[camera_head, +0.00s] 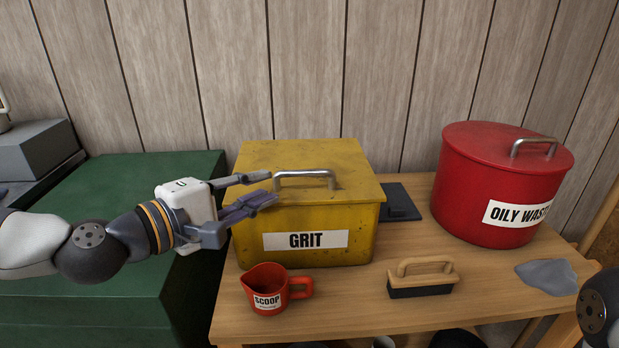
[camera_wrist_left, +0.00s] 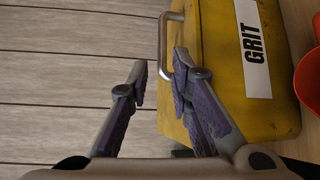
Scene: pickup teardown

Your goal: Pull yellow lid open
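The yellow grit bin (camera_head: 304,250) stands on the wooden bench with its yellow lid (camera_head: 345,175) lying shut on top. A metal bar handle (camera_head: 305,174) is on the lid. My left gripper (camera_head: 269,187) comes in from the left, at the left end of the handle, with its fingers apart and nothing seen between them. In the left wrist view the open fingers (camera_wrist_left: 158,78) point toward the handle (camera_wrist_left: 163,45), and one finger overlaps the lid's edge. Whether a finger touches the handle is unclear. My right gripper is out of view.
A red scoop (camera_head: 268,290) and a brush (camera_head: 422,278) lie in front of the bin. A red oily waste can (camera_head: 490,190) stands to the right, near a grey cloth (camera_head: 547,277). A green cabinet (camera_head: 100,290) is at left; a panelled wall (camera_head: 310,75) is behind.

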